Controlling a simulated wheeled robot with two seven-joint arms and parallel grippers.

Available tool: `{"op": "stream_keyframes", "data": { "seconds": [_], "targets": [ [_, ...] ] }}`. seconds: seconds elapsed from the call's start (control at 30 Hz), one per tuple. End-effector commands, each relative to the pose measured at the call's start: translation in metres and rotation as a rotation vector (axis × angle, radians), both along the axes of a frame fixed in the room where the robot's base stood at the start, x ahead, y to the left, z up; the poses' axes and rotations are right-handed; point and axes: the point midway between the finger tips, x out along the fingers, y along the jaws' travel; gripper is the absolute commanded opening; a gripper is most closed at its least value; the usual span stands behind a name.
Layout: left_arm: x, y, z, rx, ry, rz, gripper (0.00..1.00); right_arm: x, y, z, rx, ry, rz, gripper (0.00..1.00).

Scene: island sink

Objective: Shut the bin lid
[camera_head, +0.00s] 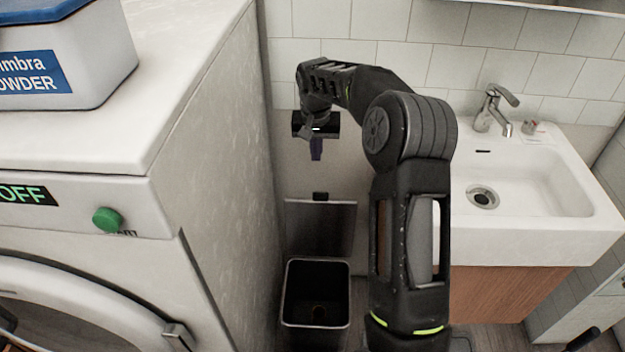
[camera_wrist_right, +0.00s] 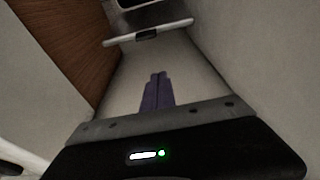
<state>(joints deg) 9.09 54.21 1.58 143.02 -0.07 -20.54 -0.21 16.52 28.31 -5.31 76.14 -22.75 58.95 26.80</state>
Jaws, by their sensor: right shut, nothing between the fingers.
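The bin (camera_head: 317,326) stands on the floor between the washing machine and the sink cabinet, its dark inside showing. Its grey lid (camera_head: 320,228) is open, standing up at the back of the bin, with a small dark tab on its top edge. My right gripper (camera_head: 316,158) is shut and empty, its purple fingers pointing down above the lid's top edge, apart from it. In the right wrist view, the shut fingers (camera_wrist_right: 157,90) point toward the pale lid edge (camera_wrist_right: 148,33) with its dark tab. My left gripper is not in view.
The washing machine (camera_head: 80,215) with a powder box (camera_head: 65,60) on top closes off the left side. The white sink (camera_head: 530,235) with a tap (camera_head: 495,110) is at the right, over a wooden cabinet (camera_head: 505,292). The tiled wall is behind. The gap around the bin is narrow.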

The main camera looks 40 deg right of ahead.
Motion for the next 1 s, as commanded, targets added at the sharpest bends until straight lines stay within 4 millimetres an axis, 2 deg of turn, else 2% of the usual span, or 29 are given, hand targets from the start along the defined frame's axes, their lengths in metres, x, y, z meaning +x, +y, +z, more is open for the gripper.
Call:
{"op": "stream_keyframes", "data": {
  "seconds": [0.17, 0.37, 0.77, 1.0],
  "targets": [
    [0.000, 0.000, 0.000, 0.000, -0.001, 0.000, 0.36, 0.000, 0.000, -0.004, 0.000, 0.001, 0.001, 0.00],
    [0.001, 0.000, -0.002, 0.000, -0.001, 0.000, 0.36, 0.003, -0.002, -0.022, 0.000, 0.002, 0.001, 0.00],
    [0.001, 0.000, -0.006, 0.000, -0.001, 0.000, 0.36, 0.014, -0.012, -0.100, 0.002, 0.004, 0.001, 0.00],
    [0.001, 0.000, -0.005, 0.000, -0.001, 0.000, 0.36, -0.007, 0.007, -0.093, 0.000, -0.001, 0.002, 0.00]
  ]
}}
